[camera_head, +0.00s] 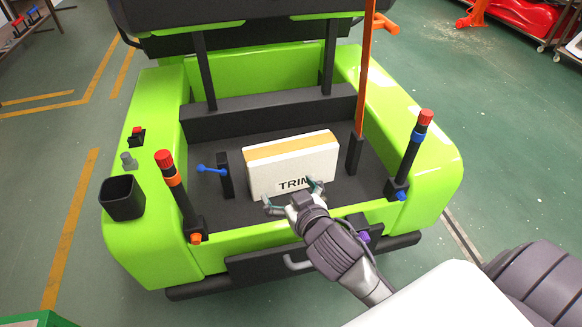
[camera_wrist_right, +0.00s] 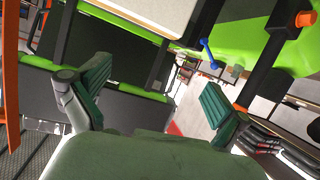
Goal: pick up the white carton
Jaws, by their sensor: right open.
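The white carton (camera_head: 308,163) stands upright on the dark bed of the green cart (camera_head: 440,160). It has a tan top strip and dark "TRIM" lettering on its front, partly hidden by a finger. My right gripper (camera_head: 293,197) is open at the carton's lower front, its fingers spread. I cannot tell whether they touch it. In the right wrist view the open fingers (camera_wrist_right: 150,100) are empty, and a pale face of the carton (camera_wrist_right: 150,12) shows at the top, beyond them. My left gripper is not in view.
A dark post with a blue lever (camera_head: 212,170) stands left of the carton. An orange pole (camera_head: 365,70) rises at its right. Red-topped posts (camera_head: 178,190) (camera_head: 412,150) flank the cart's front corners. A black bin (camera_head: 122,198) sits on the left side.

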